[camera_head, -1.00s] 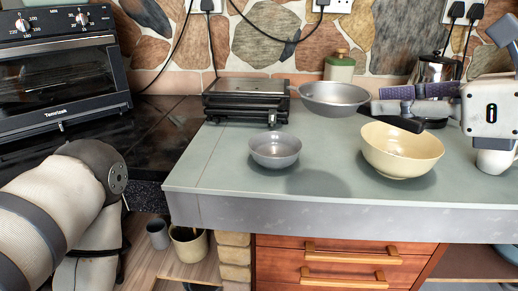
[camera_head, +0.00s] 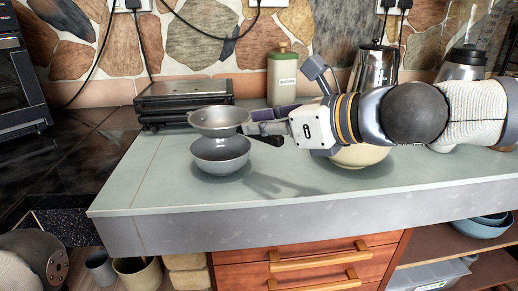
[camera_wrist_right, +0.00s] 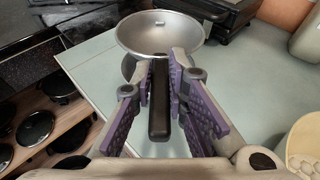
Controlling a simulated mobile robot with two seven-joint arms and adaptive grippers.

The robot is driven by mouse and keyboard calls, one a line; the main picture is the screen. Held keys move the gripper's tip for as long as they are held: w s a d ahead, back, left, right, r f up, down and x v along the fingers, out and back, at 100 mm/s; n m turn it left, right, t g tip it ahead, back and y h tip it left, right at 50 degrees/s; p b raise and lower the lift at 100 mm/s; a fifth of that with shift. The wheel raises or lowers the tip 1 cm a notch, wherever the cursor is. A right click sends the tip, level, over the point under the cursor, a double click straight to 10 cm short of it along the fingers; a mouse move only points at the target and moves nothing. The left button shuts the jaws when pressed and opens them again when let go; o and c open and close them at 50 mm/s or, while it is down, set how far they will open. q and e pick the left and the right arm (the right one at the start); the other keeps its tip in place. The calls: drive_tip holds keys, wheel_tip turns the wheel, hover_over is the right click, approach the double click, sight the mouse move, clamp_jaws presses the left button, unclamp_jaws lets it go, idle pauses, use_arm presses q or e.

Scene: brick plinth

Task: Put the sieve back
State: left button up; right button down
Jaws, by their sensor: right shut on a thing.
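The sieve (camera_head: 218,121) is a shallow grey metal pan with a black handle (camera_wrist_right: 159,110). My right gripper (camera_head: 272,129) is shut on that handle; in the right wrist view the purple-padded fingers (camera_wrist_right: 160,88) close on it from both sides. The sieve is held about level over the small grey bowl (camera_head: 221,157), which stands on the counter. In the right wrist view the pan (camera_wrist_right: 160,37) hides most of the bowl. I cannot tell whether sieve and bowl touch. My left gripper is not in view; only part of my left arm shows at lower left.
A black grill press (camera_head: 185,96) stands behind the sieve. A green-white canister (camera_head: 282,78) and a steel kettle (camera_head: 374,70) stand at the back. A cream bowl (camera_head: 358,156) is partly hidden behind my right arm. The front counter (camera_head: 180,200) is clear.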

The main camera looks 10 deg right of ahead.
drive_tip(key=shift+f+b, duration=0.6)
drive_tip(key=shift+f, duration=1.6)
drive_tip(key=c, duration=1.6)
unclamp_jaws()
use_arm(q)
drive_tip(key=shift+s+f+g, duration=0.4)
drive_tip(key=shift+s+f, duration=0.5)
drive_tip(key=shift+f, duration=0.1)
use_arm(e)
drive_tip(key=shift+a, duration=0.1)
